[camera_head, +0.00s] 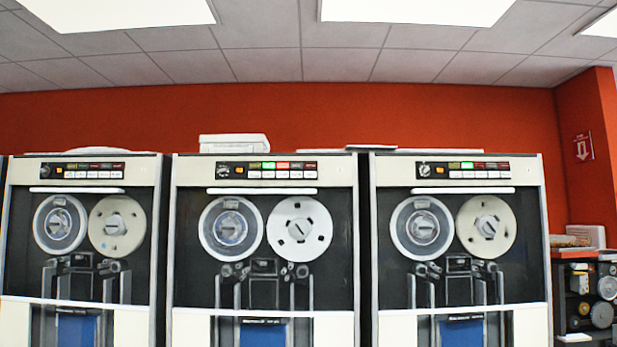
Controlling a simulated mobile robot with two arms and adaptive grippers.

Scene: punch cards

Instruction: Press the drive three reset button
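Three tape drives stand side by side: the left drive (83,276), the middle drive (263,276) and the right drive (459,276). Each has two reels and a row of small buttons along the top. The left drive's button panel (82,171) shows no bright green light. The middle drive's panel (268,170) has a green and a red light lit. The right drive's panel (463,170) has a green light lit. The button labels are too small to read, so I cannot tell which is the reset button or which drive is number three. Neither gripper is in view.
White boxes or papers (234,143) lie on top of the middle drive. A dark shelf (587,295) with reels stands at the far right, below a wall sign (583,147). The drives stand close together with narrow gaps. The floor is not in view.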

